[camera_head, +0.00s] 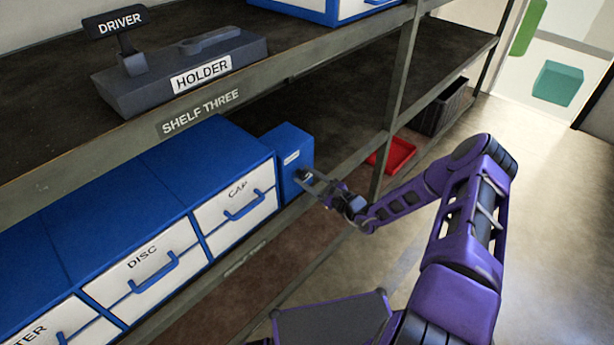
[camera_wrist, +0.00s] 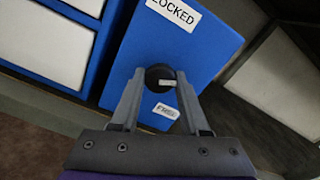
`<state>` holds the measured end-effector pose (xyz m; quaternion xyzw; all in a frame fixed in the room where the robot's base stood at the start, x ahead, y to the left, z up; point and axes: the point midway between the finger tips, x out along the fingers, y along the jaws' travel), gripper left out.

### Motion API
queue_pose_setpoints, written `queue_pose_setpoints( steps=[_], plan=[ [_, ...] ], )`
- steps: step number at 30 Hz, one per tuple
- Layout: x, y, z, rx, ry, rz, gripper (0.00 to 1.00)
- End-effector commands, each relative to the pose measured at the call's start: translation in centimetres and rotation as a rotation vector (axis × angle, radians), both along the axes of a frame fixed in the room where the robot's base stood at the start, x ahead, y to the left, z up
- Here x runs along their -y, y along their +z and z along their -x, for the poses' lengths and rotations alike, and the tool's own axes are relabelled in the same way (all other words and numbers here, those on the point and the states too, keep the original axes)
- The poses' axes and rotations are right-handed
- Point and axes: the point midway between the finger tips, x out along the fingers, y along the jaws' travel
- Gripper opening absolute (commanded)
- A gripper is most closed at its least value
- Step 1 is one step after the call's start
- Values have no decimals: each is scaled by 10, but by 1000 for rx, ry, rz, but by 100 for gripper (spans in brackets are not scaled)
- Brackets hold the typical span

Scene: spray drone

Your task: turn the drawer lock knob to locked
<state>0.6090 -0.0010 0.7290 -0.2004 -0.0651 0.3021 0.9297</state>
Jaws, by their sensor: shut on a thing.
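A blue lock box (camera_head: 287,150) stands at the right end of the drawer row on the lower shelf. Its dark round knob (camera_wrist: 158,74) is on the front face, with a small white mark on its right side. My gripper (camera_wrist: 160,80) is shut on the knob, one finger on each side. In the head view my gripper (camera_head: 312,182) reaches the box front from the right.
White-fronted drawers marked CAP (camera_head: 237,210) and DISC (camera_head: 145,277) stand left of the box. The upper shelf holds a grey holder (camera_head: 150,92) and a driver sign. A shelf post (camera_head: 396,100), red tray (camera_head: 392,154) and black crate (camera_head: 441,110) are to the right.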

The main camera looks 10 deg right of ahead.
Motion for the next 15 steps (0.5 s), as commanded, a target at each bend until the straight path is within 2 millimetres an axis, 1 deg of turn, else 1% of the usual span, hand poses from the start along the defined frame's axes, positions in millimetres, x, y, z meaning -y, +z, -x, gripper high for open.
queue_pose_setpoints(
  steps=[15],
  plan=[
    [1,0,0,288,1,399,0]
  ],
)
